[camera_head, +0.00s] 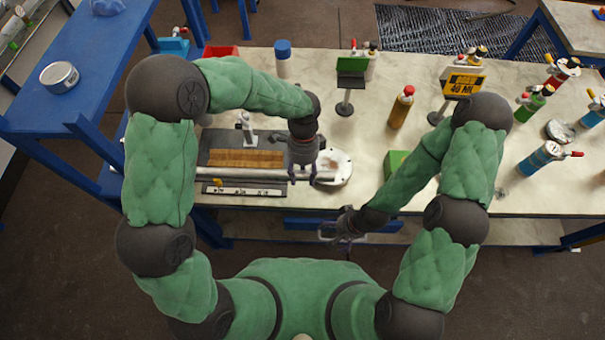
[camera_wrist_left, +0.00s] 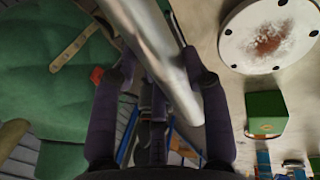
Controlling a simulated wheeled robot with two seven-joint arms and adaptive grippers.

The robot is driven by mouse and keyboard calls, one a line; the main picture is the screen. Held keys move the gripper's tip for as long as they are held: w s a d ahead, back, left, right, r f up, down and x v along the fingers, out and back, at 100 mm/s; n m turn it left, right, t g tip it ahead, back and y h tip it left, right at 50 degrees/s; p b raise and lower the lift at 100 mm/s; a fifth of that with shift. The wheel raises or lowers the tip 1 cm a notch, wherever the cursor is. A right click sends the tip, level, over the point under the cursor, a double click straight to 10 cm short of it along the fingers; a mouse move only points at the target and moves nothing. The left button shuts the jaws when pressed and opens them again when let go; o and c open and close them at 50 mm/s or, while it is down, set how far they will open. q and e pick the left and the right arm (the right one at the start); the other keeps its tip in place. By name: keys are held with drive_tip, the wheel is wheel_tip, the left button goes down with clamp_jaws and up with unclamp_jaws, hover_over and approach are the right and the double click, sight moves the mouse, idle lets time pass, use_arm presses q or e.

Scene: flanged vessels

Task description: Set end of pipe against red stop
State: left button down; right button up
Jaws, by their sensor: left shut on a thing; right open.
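A silver pipe (camera_head: 240,173) lies level, left to right, along the front of a dark plate on the bench. My left gripper (camera_head: 302,178) is shut on the pipe near its right end. In the left wrist view the pipe (camera_wrist_left: 150,50) passes between the two fingers of this gripper (camera_wrist_left: 155,70). I cannot make out a red stop in the head view; the pipe's left end is close to my own arm, and its contact there cannot be told. My right gripper (camera_head: 335,232) is open and empty, low in front of the bench edge.
A white bolted flange (camera_head: 340,167) lies beside the pipe's right end. A green block (camera_head: 393,160) stands right of it. Behind the pipe are a wooden block (camera_head: 235,158) and a small upright fitting (camera_head: 246,127). A white marked strip (camera_head: 243,189) lies in front.

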use_arm(q)
drive_tip(key=shift+w+f+b, duration=1.4)
drive_tip(key=shift+w+f, duration=1.25)
drive_tip(key=shift+w, duration=0.25)
drive_tip(key=shift+w+f+b, duration=1.4)
drive_tip(key=shift+w+f, duration=1.2)
drive_tip(key=shift+w, duration=0.3)
drive_tip(key=shift+a, duration=1.2)
drive_tip(key=c, duration=0.5)
unclamp_jaws()
drive_tip(key=shift+c, duration=0.2)
drive_tip(key=v, duration=1.2)
